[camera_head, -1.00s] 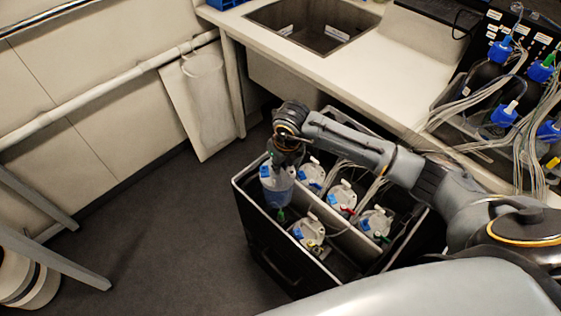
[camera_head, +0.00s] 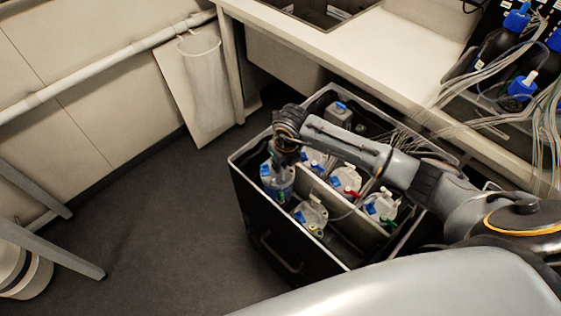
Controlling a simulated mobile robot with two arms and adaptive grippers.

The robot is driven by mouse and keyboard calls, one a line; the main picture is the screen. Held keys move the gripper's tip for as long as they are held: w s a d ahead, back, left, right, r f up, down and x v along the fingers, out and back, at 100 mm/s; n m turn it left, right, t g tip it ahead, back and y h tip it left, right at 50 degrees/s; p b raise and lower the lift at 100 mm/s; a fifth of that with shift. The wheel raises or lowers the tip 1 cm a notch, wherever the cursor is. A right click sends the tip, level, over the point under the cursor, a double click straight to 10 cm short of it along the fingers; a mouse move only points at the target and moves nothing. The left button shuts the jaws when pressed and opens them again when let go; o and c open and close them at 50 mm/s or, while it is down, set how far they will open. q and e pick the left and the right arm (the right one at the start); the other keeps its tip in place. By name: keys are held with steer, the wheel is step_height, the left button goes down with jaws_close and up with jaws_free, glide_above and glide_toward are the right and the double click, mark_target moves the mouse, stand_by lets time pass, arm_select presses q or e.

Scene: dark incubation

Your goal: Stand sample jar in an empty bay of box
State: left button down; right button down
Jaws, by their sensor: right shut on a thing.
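The sample jar (camera_head: 279,187), clear with bluish contents and a blue fitting, is upright at the left corner of the black box (camera_head: 250,203). My right gripper (camera_head: 283,158) is shut on its top from above. The jar's lower part is hidden behind the box's near wall, so it is at least partly inside; I cannot tell if it touches the bottom. Other white-lidded jars stand in the box, one (camera_head: 311,215) just to the right of the held jar and others (camera_head: 346,181) beyond a divider. My left gripper is not in view.
The white bench (camera_head: 350,55) with a sink (camera_head: 310,10) stands behind the box. Dark bottles (camera_head: 497,50) with blue caps and many thin tubes (camera_head: 495,105) are at the right. A clear bin (camera_head: 204,80) hangs at the wall. Floor (camera_head: 160,230) left of the box is clear.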

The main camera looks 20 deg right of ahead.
mark_target(280, 174)
steer(key=b+x, duration=0.1)
steer(key=x, duration=0.1)
steer(key=b+x, duration=0.1)
steer(key=x, duration=0.1)
steer(key=s+b+x, duration=0.1)
steer(key=b, duration=0.1)
steer(key=shift+w+f, duration=0.1)
steer(key=shift+f, duration=0.4)
steer(key=shift+r, duration=0.1)
steer(key=shift+s+b+x, duration=0.2)
steer(key=shift+b+x, duration=0.6)
steer(key=shift+x, duration=0.2)
steer(key=shift+s+b+x, duration=0.2)
steer(key=shift+b+x, duration=0.6)
steer(key=shift+x, duration=0.15)
steer(key=shift+s+d+f, duration=0.1)
steer(key=shift+s+f, duration=0.25)
steer(key=shift+f, duration=0.1)
steer(key=c, duration=1.3)
jaws_free()
steer(key=shift+w+f, duration=0.1)
steer(key=shift+w, duration=0.05)
steer(key=shift+c, duration=0.2)
